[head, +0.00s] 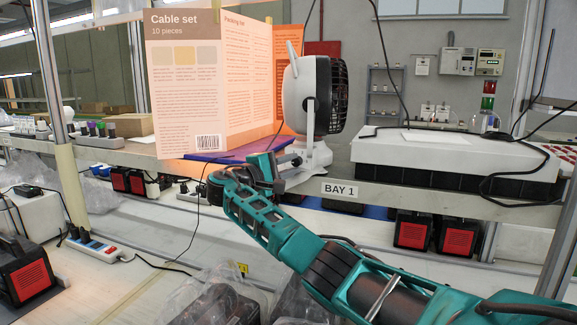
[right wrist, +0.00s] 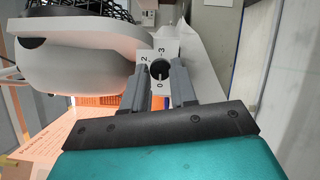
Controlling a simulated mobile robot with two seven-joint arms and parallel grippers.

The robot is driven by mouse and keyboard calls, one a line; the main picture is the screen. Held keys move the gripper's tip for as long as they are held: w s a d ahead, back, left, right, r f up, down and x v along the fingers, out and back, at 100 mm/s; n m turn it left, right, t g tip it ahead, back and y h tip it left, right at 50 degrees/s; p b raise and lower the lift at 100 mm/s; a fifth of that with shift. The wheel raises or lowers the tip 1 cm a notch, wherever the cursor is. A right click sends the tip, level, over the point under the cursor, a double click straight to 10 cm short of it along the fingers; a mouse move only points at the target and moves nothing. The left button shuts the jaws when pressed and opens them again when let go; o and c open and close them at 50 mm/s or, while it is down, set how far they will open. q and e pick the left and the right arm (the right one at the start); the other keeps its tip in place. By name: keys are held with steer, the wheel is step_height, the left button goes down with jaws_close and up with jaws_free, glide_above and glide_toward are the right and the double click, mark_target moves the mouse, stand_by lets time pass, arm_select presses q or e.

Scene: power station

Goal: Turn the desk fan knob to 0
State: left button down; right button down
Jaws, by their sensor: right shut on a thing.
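The white desk fan (head: 300,85) with a dark grille stands on the shelf in the head view, its head facing right. In the right wrist view its body (right wrist: 95,55) fills the upper left. Which figure the knob points at is too small to tell. In the head view my right gripper (head: 268,172) is at the base, hiding the knob. My left gripper is not in view.
A cable set leaflet (head: 185,85) stands upright left of the fan, near a purple folder (head: 215,153). A long white box (head: 455,155) lies on the shelf to the right, past the BAY 1 label (head: 340,190). Black cables hang above the shelf.

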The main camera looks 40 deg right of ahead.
steer(key=c, duration=0.9)
jaws_free()
steer(key=shift+f, duration=0.1)
